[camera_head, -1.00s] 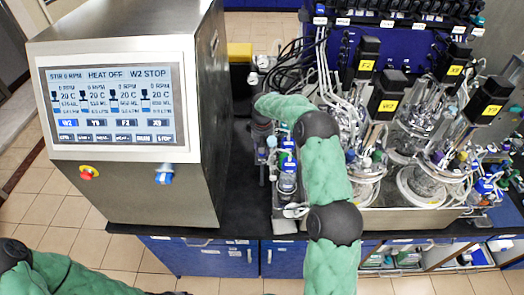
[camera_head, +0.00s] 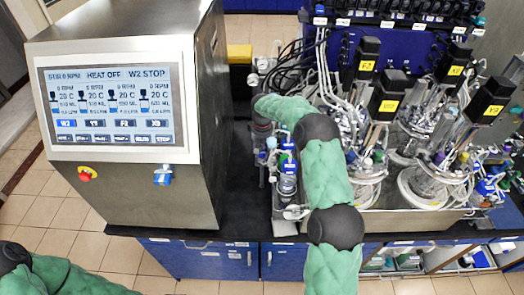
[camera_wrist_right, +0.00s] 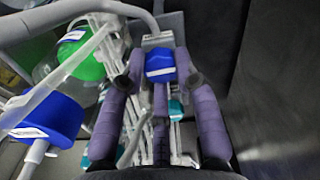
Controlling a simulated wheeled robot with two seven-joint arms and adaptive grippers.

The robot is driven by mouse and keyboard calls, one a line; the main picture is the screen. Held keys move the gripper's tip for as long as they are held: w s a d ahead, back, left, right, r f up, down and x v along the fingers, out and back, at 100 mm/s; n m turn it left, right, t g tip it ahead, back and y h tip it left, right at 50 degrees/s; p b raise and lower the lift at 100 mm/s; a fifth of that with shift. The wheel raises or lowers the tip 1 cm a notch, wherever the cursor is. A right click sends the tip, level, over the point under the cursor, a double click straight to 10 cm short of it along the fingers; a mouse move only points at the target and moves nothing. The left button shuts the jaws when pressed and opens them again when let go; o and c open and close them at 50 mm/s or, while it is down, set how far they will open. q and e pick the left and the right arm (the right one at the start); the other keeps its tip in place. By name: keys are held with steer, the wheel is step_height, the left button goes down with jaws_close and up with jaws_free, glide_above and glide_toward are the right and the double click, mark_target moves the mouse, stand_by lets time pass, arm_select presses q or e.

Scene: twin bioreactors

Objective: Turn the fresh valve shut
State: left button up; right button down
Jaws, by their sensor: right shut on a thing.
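In the right wrist view, a small blue valve handle (camera_wrist_right: 160,65) with a white label sits on a grey fitting, between the two purple fingers of my right gripper (camera_wrist_right: 158,72). The fingers are closed around it, one on each side. I cannot read its label, so I cannot tell from it that this is the fresh valve. In the head view, my right gripper (camera_head: 263,122) points down at the tubing between the steel cabinet and the glass vessels. My wrist and arm hide the handle there. My left arm shows at the bottom left; its gripper is out of view.
The steel cabinet (camera_head: 207,120) with its screen (camera_head: 115,105) stands close on the left. Glass bioreactors (camera_head: 430,185) with black motors stand on the right. In the wrist view, a larger blue cap (camera_wrist_right: 45,118), a green cap (camera_wrist_right: 82,58) and thick grey tubing crowd the left side.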

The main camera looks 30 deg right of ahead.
mark_target(262, 153)
steer(key=shift+s+a+f, duration=0.15)
steer(key=shift+s+f, duration=0.2)
steer(key=c, duration=1.1)
jaws_free()
steer(key=shift+o, duration=0.8)
steer(key=shift+r, duration=0.25)
steer(key=shift+w, duration=0.1)
steer(key=shift+r, duration=0.2)
step_height(262, 153, up, 12)
steer(key=shift+f, duration=0.2)
